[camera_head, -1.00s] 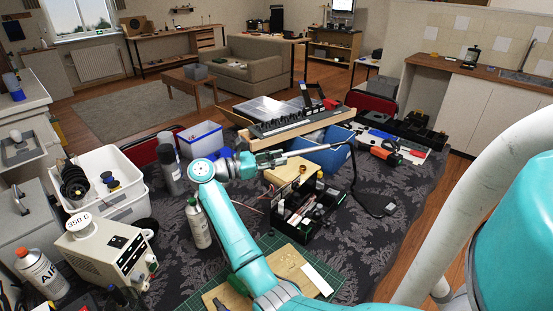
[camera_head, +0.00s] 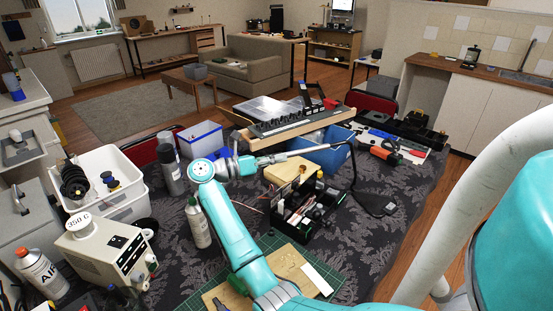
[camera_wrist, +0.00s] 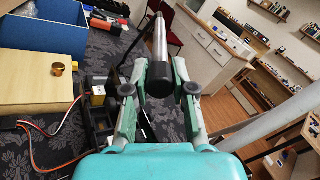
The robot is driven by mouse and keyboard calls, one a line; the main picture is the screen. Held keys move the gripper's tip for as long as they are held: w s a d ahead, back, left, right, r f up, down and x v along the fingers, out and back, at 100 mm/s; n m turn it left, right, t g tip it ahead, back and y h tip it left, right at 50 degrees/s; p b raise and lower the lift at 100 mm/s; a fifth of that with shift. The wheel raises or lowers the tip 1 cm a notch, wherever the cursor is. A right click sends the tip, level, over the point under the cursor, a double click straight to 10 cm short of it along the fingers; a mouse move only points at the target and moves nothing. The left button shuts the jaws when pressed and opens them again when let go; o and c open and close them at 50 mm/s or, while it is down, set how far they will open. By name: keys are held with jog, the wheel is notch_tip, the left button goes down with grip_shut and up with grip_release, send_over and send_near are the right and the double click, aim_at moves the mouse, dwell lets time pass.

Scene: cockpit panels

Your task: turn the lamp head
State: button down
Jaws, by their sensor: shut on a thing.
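The lamp head shows in the wrist view as a slim silver tube (camera_wrist: 160,42) with a black end between my fingers. My gripper (camera_wrist: 160,70) is shut on it near that black end. In the head view my gripper (camera_head: 262,161) is at the near side of the shelf-like panel, and the thin lamp head (camera_head: 290,155) runs out to its right. A dark bent neck (camera_head: 353,165) drops from there towards a small dark base (camera_head: 378,208) on the table. Where the neck meets the head is too small to tell.
A black divided box (camera_head: 305,215) and a wooden block (camera_head: 290,171) stand just below my gripper. A blue bin (camera_head: 325,155) is behind the lamp head. The patterned cloth (camera_head: 400,240) is clear at the right.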

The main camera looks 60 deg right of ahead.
jog(key=shift+n, duration=2)
jog(key=c, duration=0.9)
grip_release()
jog(key=shift+c, duration=0.2)
jog(key=v, duration=1.2)
